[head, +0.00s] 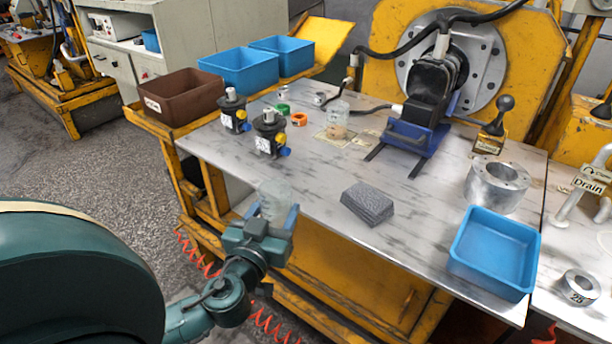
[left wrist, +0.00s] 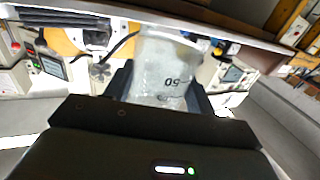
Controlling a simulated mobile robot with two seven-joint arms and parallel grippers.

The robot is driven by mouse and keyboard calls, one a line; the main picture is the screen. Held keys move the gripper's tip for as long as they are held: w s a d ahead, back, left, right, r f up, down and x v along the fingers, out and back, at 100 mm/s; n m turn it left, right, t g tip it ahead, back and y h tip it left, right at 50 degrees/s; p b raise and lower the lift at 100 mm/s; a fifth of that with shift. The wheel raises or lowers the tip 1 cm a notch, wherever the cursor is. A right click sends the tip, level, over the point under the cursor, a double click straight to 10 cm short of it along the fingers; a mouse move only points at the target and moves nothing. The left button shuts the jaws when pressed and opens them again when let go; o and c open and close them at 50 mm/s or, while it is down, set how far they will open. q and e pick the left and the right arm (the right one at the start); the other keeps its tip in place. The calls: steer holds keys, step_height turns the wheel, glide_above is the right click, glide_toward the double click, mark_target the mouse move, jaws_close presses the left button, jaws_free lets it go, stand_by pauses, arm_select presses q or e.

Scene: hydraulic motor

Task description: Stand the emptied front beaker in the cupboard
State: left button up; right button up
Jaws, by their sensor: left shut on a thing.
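My left gripper (head: 278,219) is shut on a clear beaker (head: 273,194) at the near left edge of the table. The beaker looks empty and close to upright in the head view. In the left wrist view the beaker (left wrist: 165,75) sits between the two dark fingers and shows the mark "50". Another clear beaker (head: 338,110) with something brownish in its lower part stands towards the back of the table. A grey cabinet (head: 190,38) with drawers stands at the back left; I cannot tell whether it is the cupboard. My right gripper is out of view.
The marble-topped table (head: 300,185) holds two black motors (head: 268,135), a grey block (head: 368,203), a metal ring (head: 497,184) and a blue bin (head: 494,250). A brown bin (head: 183,97) and two blue bins line the yellow shelf. Open floor (head: 90,150) lies left.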

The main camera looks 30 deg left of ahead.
arm_select(q)
steer(key=shift+r, duration=0.1)
steer(key=shift+w, duration=0.2)
steer(key=x, duration=1.3)
steer(key=shift+s+a, duration=0.1)
steer(key=shift+x, duration=2.35)
steer(key=o, duration=1)
steer(key=shift+o, duration=0.2)
